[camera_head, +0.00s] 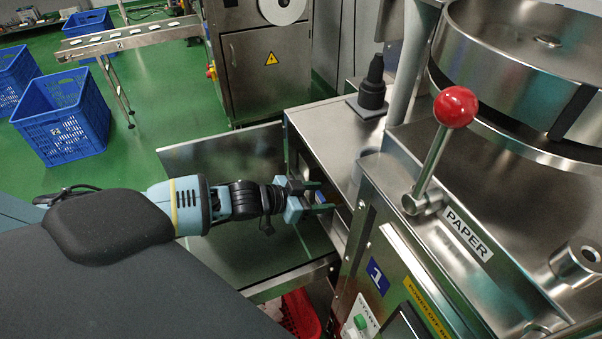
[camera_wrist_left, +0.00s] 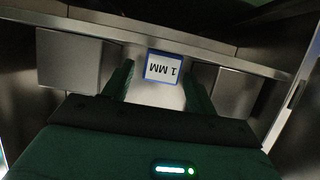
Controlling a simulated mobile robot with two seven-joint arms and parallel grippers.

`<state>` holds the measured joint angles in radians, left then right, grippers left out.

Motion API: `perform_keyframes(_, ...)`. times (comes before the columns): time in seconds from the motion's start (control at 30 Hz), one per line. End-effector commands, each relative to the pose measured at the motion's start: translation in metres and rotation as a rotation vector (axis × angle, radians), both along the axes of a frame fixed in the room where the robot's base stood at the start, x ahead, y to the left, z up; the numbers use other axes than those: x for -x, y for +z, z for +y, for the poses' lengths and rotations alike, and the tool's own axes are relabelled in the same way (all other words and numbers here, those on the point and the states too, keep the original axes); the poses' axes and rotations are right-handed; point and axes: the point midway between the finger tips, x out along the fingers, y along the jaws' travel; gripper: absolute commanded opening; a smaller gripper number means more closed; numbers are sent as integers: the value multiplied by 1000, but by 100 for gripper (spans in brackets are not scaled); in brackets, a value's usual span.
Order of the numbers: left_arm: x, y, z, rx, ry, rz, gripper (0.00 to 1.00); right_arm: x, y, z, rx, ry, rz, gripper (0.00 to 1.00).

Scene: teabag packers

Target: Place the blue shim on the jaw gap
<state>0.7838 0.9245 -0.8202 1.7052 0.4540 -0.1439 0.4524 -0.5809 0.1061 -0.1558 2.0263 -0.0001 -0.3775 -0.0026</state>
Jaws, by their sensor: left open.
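The blue shim (camera_wrist_left: 162,68), a small plate with a blue border and a white "1 MM" label, shows upside down in the left wrist view. It sits by the gap between two grey metal jaw blocks, one at left (camera_wrist_left: 68,62) and one at right (camera_wrist_left: 240,95). I cannot tell whether it rests on them. My left gripper (camera_wrist_left: 158,87) is open, with a finger on each side of the shim and visible space between. In the head view my left gripper (camera_head: 325,199) reaches into the machine's opening, where the shim is largely hidden. My right gripper is not in view.
The steel machine with a red-knobbed lever (camera_head: 455,107) and a "PAPER" label stands close at right. A metal panel (camera_head: 225,155) stands behind my left arm. Blue crates (camera_head: 62,116) and a conveyor (camera_head: 130,38) are at back left. A red crate (camera_head: 301,313) is below.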

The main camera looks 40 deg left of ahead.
Motion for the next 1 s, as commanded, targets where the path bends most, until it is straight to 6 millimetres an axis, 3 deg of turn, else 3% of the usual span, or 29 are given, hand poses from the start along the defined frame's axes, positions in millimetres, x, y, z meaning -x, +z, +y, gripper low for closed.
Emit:
perform_keyframes(0.6,67,30,39,-2,0,3,57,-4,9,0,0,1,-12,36)
perform_keyframes(1.0,92,43,54,-1,1,2,57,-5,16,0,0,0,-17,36)
